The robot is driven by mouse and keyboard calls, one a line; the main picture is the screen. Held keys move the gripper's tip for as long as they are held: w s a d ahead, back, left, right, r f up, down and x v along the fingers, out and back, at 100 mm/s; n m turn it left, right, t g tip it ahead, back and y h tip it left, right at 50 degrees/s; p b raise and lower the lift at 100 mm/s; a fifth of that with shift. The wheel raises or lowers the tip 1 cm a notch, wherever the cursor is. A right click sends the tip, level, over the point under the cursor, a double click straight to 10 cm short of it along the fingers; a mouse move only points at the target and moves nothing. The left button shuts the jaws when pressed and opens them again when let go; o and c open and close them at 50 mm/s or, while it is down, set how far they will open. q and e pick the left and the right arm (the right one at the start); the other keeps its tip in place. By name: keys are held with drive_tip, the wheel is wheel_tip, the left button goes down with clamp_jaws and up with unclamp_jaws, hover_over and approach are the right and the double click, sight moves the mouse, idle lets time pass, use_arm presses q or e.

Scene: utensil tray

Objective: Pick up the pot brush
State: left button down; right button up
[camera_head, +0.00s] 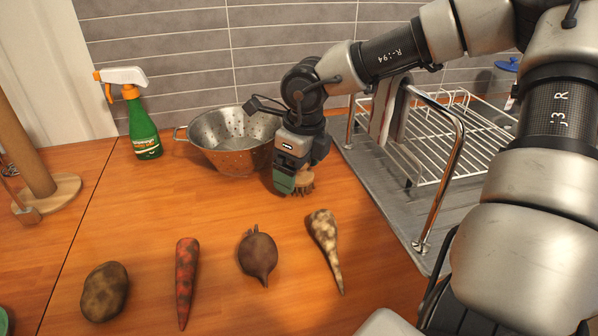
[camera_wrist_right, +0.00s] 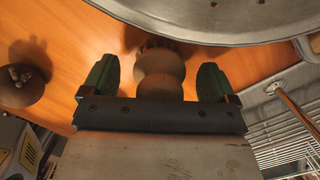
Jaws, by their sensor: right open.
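The pot brush (camera_head: 305,180) is a small round wooden brush with bristles. It stands on the wooden counter in front of the metal colander, partly hidden behind my right gripper (camera_head: 287,182). In the right wrist view the brush's rounded wooden body (camera_wrist_right: 160,74) shows between the two green fingers of my right gripper (camera_wrist_right: 158,72). The fingers are apart, with a gap on each side of the brush. My left gripper is not in view.
The colander (camera_head: 222,150) stands close behind my right gripper. A dish rack (camera_head: 440,140) is on the right and a green spray bottle (camera_head: 143,125) at the back left. A potato (camera_head: 105,291), carrot (camera_head: 186,280), beet (camera_head: 258,256) and pale root (camera_head: 325,245) lie in front.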

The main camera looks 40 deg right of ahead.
drive_tip(key=shift+r, duration=0.1)
drive_tip(key=c, duration=1)
